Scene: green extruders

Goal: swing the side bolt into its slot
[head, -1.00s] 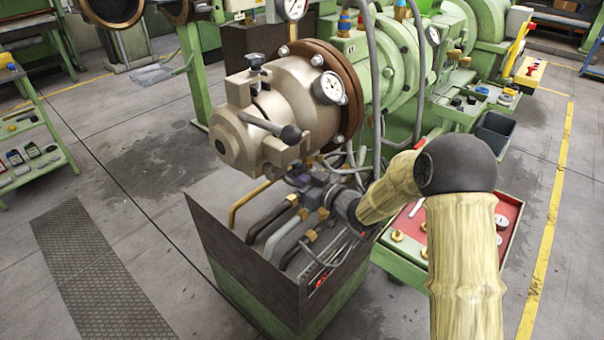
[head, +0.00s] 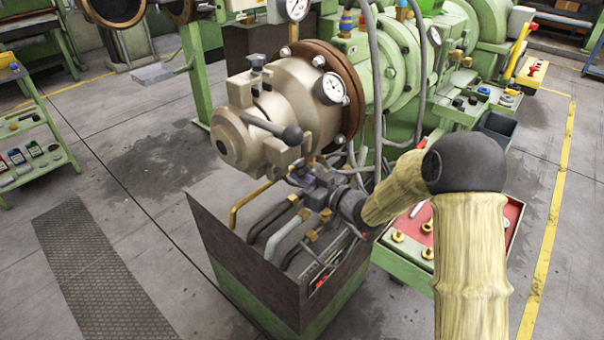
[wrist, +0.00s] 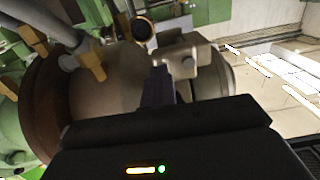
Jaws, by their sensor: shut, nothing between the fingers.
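The beige extruder head (head: 275,105) sticks out toward the left, with a clamp bolt (head: 257,62) on its top. A rod with a dark ball end (head: 291,135) lies across its near side; I cannot tell for sure whether this is the side bolt. My gripper (head: 302,178) is shut and empty, just below the head's underside. In the wrist view the shut fingers (wrist: 158,86) point at the head, near a beige slotted lug (wrist: 185,60). A dark round end (wrist: 143,29) shows just beyond the fingertips. Whether the fingers touch anything is unclear.
Grey hoses (head: 375,90) hang behind my wrist. A pressure gauge (head: 331,88) sits on the head by the brown flange (head: 345,70).

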